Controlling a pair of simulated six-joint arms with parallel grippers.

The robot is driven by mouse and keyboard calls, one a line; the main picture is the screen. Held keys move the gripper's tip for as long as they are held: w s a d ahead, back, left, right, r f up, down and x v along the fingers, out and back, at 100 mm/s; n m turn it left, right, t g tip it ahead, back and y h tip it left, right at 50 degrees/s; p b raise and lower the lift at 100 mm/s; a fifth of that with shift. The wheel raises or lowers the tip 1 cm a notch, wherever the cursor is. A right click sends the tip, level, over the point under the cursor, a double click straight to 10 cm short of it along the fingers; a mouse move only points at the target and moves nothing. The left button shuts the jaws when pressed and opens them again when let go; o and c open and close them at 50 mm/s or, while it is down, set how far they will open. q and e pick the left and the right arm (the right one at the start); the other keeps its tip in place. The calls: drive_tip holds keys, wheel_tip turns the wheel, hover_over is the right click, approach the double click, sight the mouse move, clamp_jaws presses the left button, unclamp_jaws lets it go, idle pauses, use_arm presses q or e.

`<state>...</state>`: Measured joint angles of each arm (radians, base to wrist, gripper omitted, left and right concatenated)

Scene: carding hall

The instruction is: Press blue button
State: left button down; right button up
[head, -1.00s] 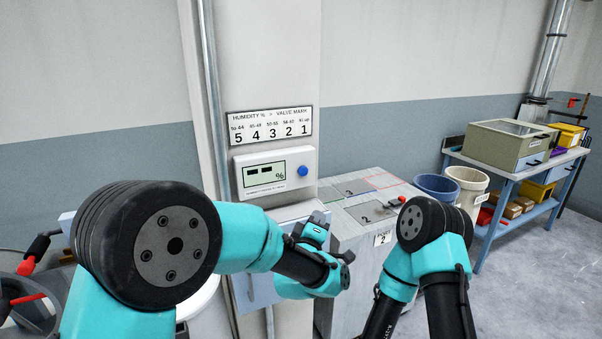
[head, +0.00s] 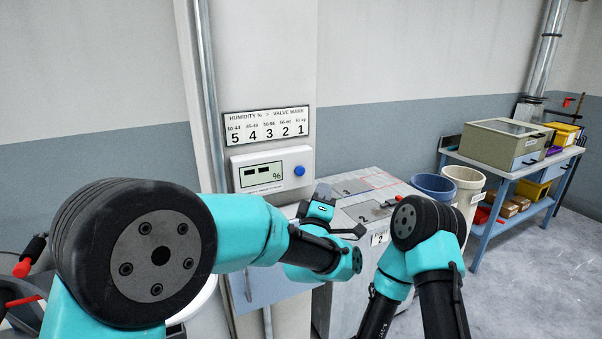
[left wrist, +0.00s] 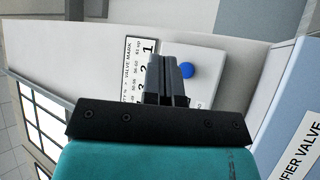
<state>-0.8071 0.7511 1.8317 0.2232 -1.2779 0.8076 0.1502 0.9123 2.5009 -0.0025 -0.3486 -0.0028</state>
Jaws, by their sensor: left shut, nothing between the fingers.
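The blue button (head: 299,171) is a small round knob at the right end of a white wall-mounted meter box (head: 248,186). The box's display shows two dark bars and a percent sign. In the left wrist view the button (left wrist: 187,70) shows just beside the fingertips, on the white box. My left gripper (left wrist: 165,62) is shut and empty, its fingers pointing toward the box; whether they touch it I cannot tell. In the head view the left wrist is below and right of the button. My right arm is folded at the right; its gripper is not visible.
A humidity chart (head: 267,126) hangs above the box. A vertical pipe (head: 209,100) runs left of it. A grey cabinet (head: 347,255) with numbered panels stands right, then blue and cream bins (head: 465,186) and a workbench (head: 515,165).

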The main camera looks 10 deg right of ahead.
use_arm(q)
drive_tip(key=shift+w+a, duration=0.3)
drive_tip(key=shift+w, duration=0.95)
drive_tip(key=shift+w+a, duration=0.25)
drive_tip(key=shift+w, duration=1.05)
drive_tip(key=shift+w+a, duration=0.3)
drive_tip(key=shift+w, duration=0.95)
drive_tip(key=shift+w, duration=0.1)
drive_tip(key=shift+w+a, duration=0.15)
drive_tip(key=shift+w, duration=0.15)
drive_tip(key=shift+w, duration=0.4)
drive_tip(key=shift+s, duration=0.85)
drive_tip(key=s, duration=0.2)
drive_tip(key=s+d, duration=0.1)
drive_tip(key=s, duration=0.2)
drive_tip(key=shift+d, duration=0.15)
idle(0.3)
